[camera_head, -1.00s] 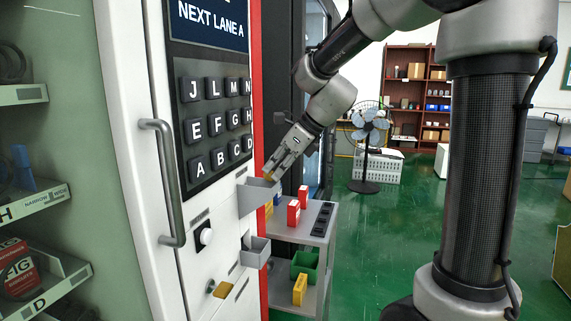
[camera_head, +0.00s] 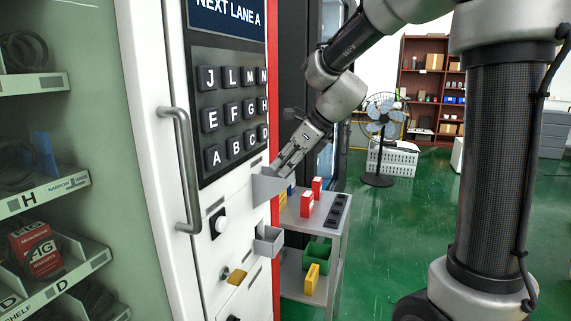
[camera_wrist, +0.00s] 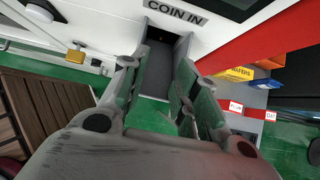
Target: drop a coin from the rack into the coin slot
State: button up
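The coin slot is a grey open-topped chute (camera_head: 268,187) on the white machine front, below the letter keys. In the wrist view the chute (camera_wrist: 154,82) leads to a dark opening under a "COIN IN" label (camera_wrist: 175,13). My gripper (camera_head: 279,169) is at the chute, its fingertips over or just inside the rim. In the wrist view my gripper (camera_wrist: 155,72) has its two fingers apart, with nothing between them. No coin shows; the inside of the opening is dark. A black slotted rack (camera_head: 337,210) lies on the cart's top; I cannot tell whether it holds coins.
A lower grey tray (camera_head: 268,242) and a yellow knob (camera_head: 236,276) stick out from the panel. A door handle (camera_head: 184,170) is at left. The grey cart (camera_head: 326,228) holds red boxes (camera_head: 306,204) and a green bin (camera_head: 317,254). Green floor lies open to the right.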

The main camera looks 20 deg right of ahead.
jog(key=v, duration=1.2)
dwell(0.7)
